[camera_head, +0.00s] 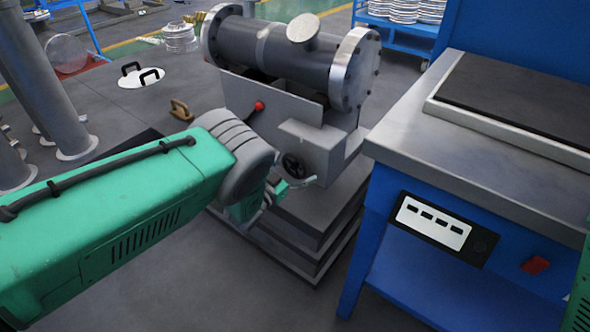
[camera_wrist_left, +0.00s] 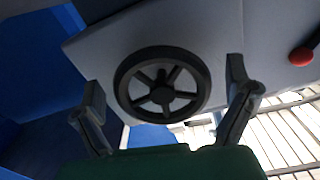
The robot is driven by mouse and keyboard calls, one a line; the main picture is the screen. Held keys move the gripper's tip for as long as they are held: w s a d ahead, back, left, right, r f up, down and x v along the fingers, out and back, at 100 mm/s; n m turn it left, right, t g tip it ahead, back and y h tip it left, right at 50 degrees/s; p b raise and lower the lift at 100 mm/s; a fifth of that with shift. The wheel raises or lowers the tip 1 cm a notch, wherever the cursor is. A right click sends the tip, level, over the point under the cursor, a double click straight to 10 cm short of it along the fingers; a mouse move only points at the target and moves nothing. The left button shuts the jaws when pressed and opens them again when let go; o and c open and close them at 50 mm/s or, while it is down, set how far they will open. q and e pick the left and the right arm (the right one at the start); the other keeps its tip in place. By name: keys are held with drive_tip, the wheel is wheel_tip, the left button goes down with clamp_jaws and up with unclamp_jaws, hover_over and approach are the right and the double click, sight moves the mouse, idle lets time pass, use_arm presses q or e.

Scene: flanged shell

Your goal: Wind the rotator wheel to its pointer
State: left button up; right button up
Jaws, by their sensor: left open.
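The rotator wheel (camera_head: 293,165) is a small black handwheel on the grey front face of the rotator stand (camera_head: 315,150), below the flanged shell (camera_head: 290,60). In the left wrist view the wheel (camera_wrist_left: 162,85) shows face-on with its spokes and rim. My left gripper (camera_head: 300,184) is open, just in front of and below the wheel in the head view. In the left wrist view its two fingers (camera_wrist_left: 165,100) stand apart on either side of the wheel, and I see no clear contact. I cannot make out the pointer. My right gripper is not in view.
A red-knobbed lever (camera_head: 259,105) sticks out left of the wheel; its red ball (camera_wrist_left: 302,56) also shows in the wrist view. A blue workbench (camera_head: 470,140) stands close on the right. Dark stepped plates (camera_head: 310,235) lie under the stand. Floor is open at the front.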

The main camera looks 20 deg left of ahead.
use_arm(q)
drive_tip(key=shift+a, duration=0.1)
drive_tip(key=c, duration=1.1)
drive_tip(key=shift+w+d+r, duration=0.1)
drive_tip(key=shift+d+r, duration=0.1)
idle(0.8)
drive_tip(key=o, duration=1.1)
drive_tip(key=shift+f, duration=0.1)
drive_tip(key=shift+s+a+f, duration=0.1)
drive_tip(key=shift+s, duration=0.2)
drive_tip(key=v, duration=1.1)
drive_tip(key=shift+s, duration=0.2)
